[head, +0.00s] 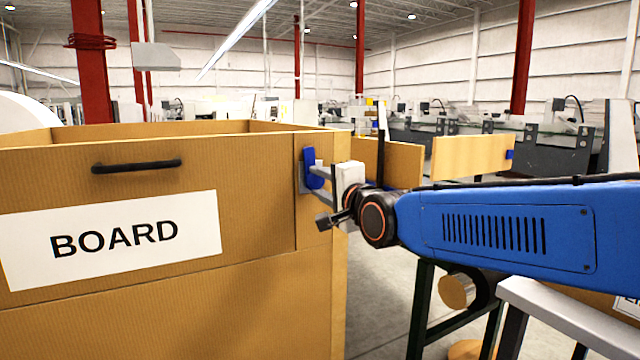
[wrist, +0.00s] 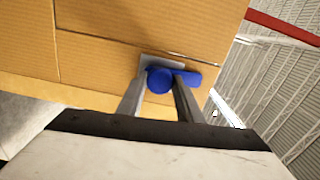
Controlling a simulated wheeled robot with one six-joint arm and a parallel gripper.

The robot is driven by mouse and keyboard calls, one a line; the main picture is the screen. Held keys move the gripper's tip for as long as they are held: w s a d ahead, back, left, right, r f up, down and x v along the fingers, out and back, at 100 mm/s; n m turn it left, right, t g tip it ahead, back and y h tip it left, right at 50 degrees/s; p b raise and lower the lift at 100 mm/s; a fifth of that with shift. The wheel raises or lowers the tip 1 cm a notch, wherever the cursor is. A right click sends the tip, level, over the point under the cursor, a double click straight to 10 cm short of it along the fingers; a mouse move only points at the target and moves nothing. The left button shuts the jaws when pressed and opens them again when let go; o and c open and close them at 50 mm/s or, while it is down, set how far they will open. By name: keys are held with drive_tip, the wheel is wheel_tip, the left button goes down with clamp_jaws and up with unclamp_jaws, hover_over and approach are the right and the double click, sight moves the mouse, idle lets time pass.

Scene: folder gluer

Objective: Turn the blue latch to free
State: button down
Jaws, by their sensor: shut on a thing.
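The blue latch (head: 309,158) is on the front face of the cardboard-brown bin, near its right edge. In the head view it stands about upright. In the wrist view the latch (wrist: 159,80) shows a round hub with a short arm pointing right, over a grey plate. My gripper (head: 318,180) reaches it from the right and is shut on it. In the wrist view, the fingers of my gripper (wrist: 160,88) lie on either side of the hub. The fingertips partly hide the latch's lower part in the head view.
The bin (head: 130,300) carries a BOARD label (head: 115,240) and a black handle (head: 137,166). An open wooden flap or panel (head: 470,157) with a blue piece stands at right. A grey-topped stand (head: 570,312) is at lower right. Machines fill the background.

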drive_tip(key=shift+m, duration=0.6)
drive_tip(key=c, duration=1.3)
unclamp_jaws()
drive_tip(key=v, duration=1.7)
drive_tip(key=shift+s+d, duration=0.1)
drive_tip(key=shift+s, duration=0.1)
